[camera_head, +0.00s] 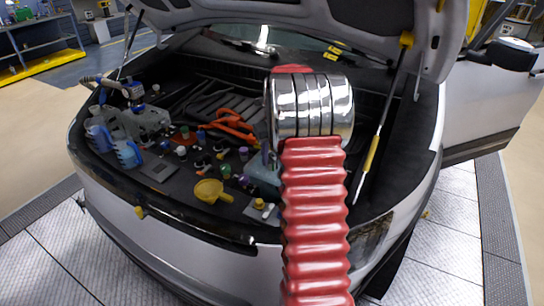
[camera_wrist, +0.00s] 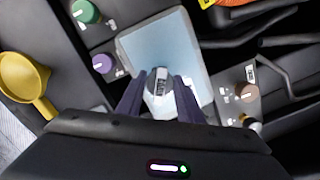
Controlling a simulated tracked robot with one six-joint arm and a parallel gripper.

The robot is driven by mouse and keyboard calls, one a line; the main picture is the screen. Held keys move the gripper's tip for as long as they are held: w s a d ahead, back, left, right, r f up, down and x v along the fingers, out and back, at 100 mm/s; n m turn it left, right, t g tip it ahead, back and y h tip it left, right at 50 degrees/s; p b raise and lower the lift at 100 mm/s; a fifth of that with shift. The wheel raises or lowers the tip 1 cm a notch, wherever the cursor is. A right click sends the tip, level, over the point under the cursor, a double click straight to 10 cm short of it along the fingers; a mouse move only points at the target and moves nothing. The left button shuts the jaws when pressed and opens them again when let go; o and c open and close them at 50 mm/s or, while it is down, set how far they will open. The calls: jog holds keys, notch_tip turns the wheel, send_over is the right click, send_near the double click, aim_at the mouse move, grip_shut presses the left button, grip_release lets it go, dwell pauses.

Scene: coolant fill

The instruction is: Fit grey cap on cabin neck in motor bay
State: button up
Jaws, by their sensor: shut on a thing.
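My gripper (camera_wrist: 160,86) shows in the wrist view, its two dark fingers closed around a small pale grey piece, which looks like the grey cap (camera_wrist: 161,100). The cap is above or in front of a pale blue-grey box (camera_wrist: 165,45); I cannot tell whether they touch. In the head view my red and chrome arm hides the gripper and cap. Part of the box (camera_head: 264,172) shows left of the arm in the motor bay (camera_head: 170,187). I cannot make out which neck is the cabin neck.
A green cap (camera_wrist: 85,10) and a purple cap (camera_wrist: 103,63) lie left of the box, and a brownish-grey round cap (camera_wrist: 247,92) lies right. A yellow funnel (camera_head: 212,191) is at the bay's front.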

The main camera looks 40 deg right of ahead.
jog(key=shift+o, duration=0.2)
jog(key=shift+s+a+f, duration=0.1)
jog(key=shift+s+f, duration=0.05)
jog(key=shift+f, duration=0.05)
jog(key=shift+m, duration=1.6)
jog(key=shift+c, duration=0.2)
jog(key=o, duration=1)
jog(key=shift+r, duration=0.1)
jog(key=shift+r, duration=0.1)
notch_tip(320, 180, up, 14)
jog(key=s, duration=0.1)
jog(key=shift+a+f, duration=0.25)
jog(key=shift+a, duration=0.05)
jog(key=shift+s, duration=0.15)
